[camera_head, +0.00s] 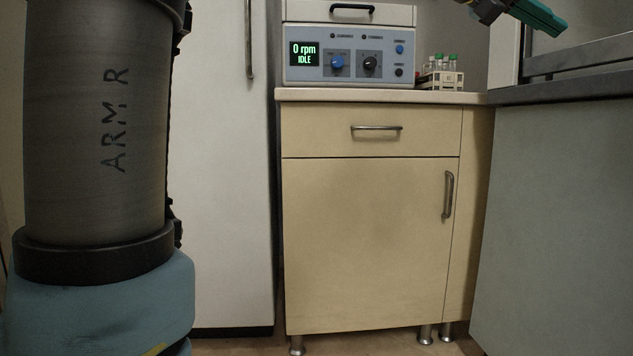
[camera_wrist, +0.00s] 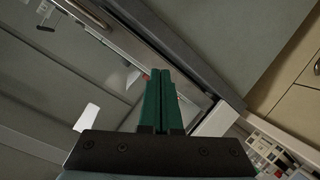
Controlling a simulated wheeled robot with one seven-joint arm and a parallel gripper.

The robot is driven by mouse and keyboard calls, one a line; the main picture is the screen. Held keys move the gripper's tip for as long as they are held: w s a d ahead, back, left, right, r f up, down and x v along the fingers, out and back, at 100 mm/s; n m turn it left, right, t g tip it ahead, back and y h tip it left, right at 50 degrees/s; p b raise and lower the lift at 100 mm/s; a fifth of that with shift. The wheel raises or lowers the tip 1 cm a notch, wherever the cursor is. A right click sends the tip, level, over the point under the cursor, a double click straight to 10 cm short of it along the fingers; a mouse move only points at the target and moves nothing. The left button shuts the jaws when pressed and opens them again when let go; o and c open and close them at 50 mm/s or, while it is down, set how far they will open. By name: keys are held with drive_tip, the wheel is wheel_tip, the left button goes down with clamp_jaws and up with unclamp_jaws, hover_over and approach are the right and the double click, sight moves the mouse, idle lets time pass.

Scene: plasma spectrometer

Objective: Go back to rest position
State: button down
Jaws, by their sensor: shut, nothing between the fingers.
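My gripper (camera_head: 540,16) shows at the top right of the head view, in front of the framed opening above the grey bench. In the wrist view its two green fingers (camera_wrist: 160,85) lie side by side, shut with nothing between them. My arm link marked "ARM R" fills the left of the head view.
A centrifuge (camera_head: 352,50) reading "0 rpm IDLE" stands on the beige cabinet (camera_head: 365,230). A rack of green-capped tubes (camera_head: 440,75) is right of it. A grey bench (camera_head: 560,210) is at right, a white tall door (camera_head: 220,170) at left. Some floor shows below.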

drive_tip(key=w+a+f+n+t+y+p, duration=0.35)
drive_tip(key=w+a+f, duration=0.55)
drive_tip(key=w+f, duration=0.3)
drive_tip(key=w+a+f+n+y+p, duration=0.3)
drive_tip(key=a+f+y, duration=0.2)
drive_tip(key=a+f, duration=0.85)
drive_tip(key=s+a+f+n+g+y+p, duration=0.1)
drive_tip(key=s+a+f+y+p, duration=0.2)
drive_tip(key=a, duration=0.5)
drive_tip(key=s+a+f+n+y, duration=0.1)
drive_tip(key=s+a+f, duration=0.35)
drive_tip(key=a, duration=0.35)
drive_tip(key=s+a+f+n+g+y+p, duration=0.1)
drive_tip(key=s+a+f+p, duration=0.15)
drive_tip(key=a+f, duration=0.35)
wheel_tip(320, 180, up, 39)
drive_tip(key=s+a+p, duration=0.1)
drive_tip(key=a+p, duration=0.1)
drive_tip(key=p, duration=3.5)
drive_tip(key=shift+f, duration=0.15)
drive_tip(key=shift+y, duration=0.25)
